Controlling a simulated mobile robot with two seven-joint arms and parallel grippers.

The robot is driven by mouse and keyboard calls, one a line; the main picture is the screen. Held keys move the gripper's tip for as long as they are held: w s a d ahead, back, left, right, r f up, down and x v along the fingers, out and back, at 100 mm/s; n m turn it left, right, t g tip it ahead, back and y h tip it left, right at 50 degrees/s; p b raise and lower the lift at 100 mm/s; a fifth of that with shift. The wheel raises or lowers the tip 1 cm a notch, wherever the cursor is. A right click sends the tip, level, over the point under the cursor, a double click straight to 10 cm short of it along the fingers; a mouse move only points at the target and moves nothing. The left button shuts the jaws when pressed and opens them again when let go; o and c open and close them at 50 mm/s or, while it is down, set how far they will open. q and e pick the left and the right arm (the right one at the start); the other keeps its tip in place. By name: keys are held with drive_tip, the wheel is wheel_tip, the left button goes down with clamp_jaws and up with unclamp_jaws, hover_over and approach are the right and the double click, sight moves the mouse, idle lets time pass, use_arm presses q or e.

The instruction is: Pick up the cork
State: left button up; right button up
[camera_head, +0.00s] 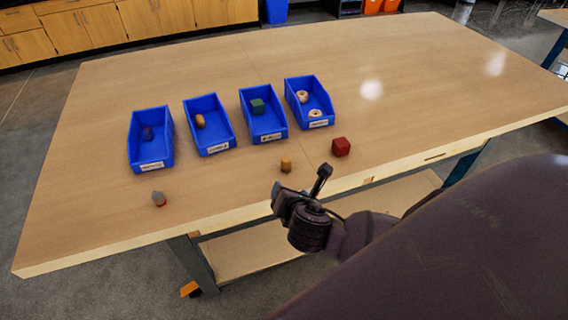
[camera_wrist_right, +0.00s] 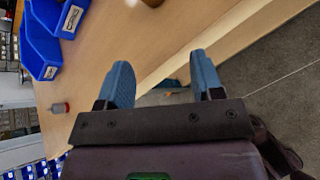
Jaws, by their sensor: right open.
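The cork (camera_head: 286,164), a small orange-brown piece, stands on the table near its front edge. A similar tan-brown piece (camera_head: 200,121) lies in the second blue bin from the left. My right gripper (camera_head: 299,182) is just in front of the cork, over the table's front edge, and apart from it. In the right wrist view its two blue-grey fingers (camera_wrist_right: 161,68) are spread with nothing between them. A brown shape (camera_wrist_right: 153,2) cut off by the top edge there may be the cork. My left gripper is not in view.
Several blue bins (camera_head: 222,146) stand in a row behind the cork, holding small pieces. A red cube (camera_head: 341,147) sits to the cork's right. A grey-and-red piece (camera_head: 159,199) lies at the left. The right part of the table (camera_head: 430,90) is clear.

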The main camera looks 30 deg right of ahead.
sight(287, 163)
drive_tip(key=w+d+n, duration=0.1)
drive_tip(key=w+d+r+n+h, duration=0.1)
drive_tip(key=w+n, duration=0.1)
drive_tip(key=w+r+n+t+h, duration=0.1)
drive_tip(key=shift+w+d+r, duration=0.15)
drive_tip(key=shift+w+d, duration=0.25)
drive_tip(key=shift+p+x, duration=0.45)
drive_tip(key=shift+x, duration=2.75)
drive_tip(key=shift+s+d, duration=0.15)
drive_tip(key=c, duration=1)
